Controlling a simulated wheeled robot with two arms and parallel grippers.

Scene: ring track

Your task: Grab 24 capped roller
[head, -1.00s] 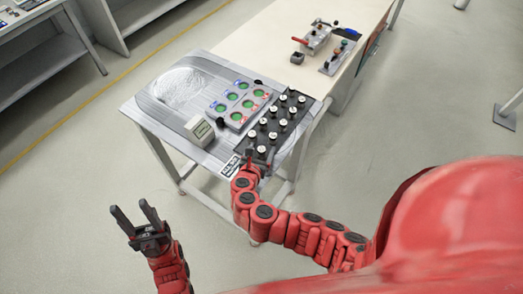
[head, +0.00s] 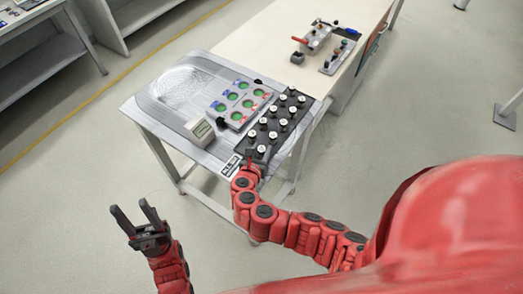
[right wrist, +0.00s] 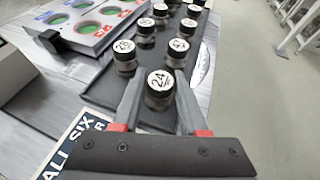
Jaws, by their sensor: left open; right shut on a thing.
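The roller with the white cap marked 24 (right wrist: 159,90) stands upright at the near corner of the black tray (right wrist: 103,86) in the right wrist view. My right gripper (right wrist: 160,100) is shut on this roller, with one finger on each side of it. In the head view the right gripper (head: 254,162) is at the tray's near end, and its fingertips are too small to make out. My left gripper (head: 136,214) is open and empty, away from the table over the floor.
Several other capped rollers (head: 283,122) stand in rows on the tray. A panel with green round recesses (head: 239,103) lies beside it. A grey-white box device (head: 200,131) stands left of the tray. A fixture with a red handle (head: 314,38) is on the farther bench.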

